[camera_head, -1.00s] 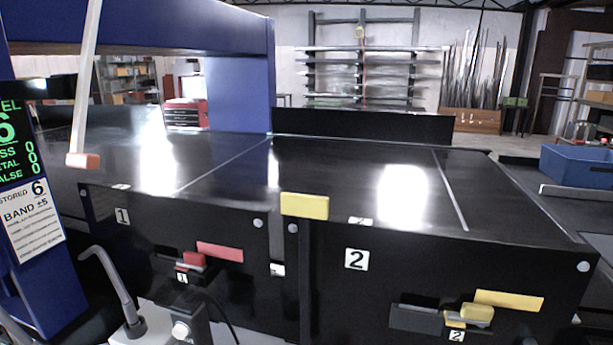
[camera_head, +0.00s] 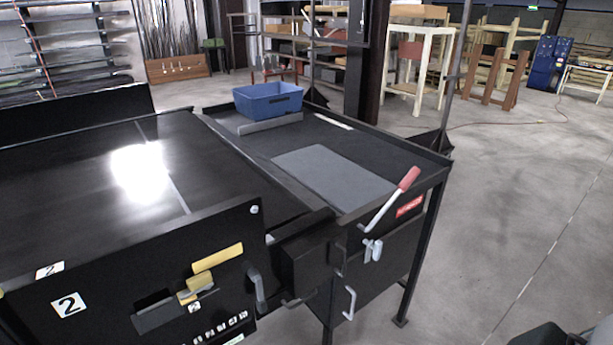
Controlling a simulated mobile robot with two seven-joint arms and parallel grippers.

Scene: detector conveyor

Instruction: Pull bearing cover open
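No part is clearly marked as the bearing cover. A black box-shaped housing (camera_head: 305,258) sits at the right end of conveyor 2 (camera_head: 75,215), beside the side table. A grey upright handle (camera_head: 257,287) is just left of it. A pale D-shaped handle (camera_head: 349,302) is on the dark panel (camera_head: 385,262) under the table. I cannot tell which of these belongs to the cover. Neither of my grippers shows clearly in the view.
A lever with a red grip (camera_head: 409,179) rises at the table's front edge. A yellow bar (camera_head: 217,257) and small yellow handle (camera_head: 196,286) are on conveyor 2's side. A blue bin (camera_head: 268,101) and grey mat (camera_head: 333,180) lie on the table. Floor (camera_head: 500,220) at right is open.

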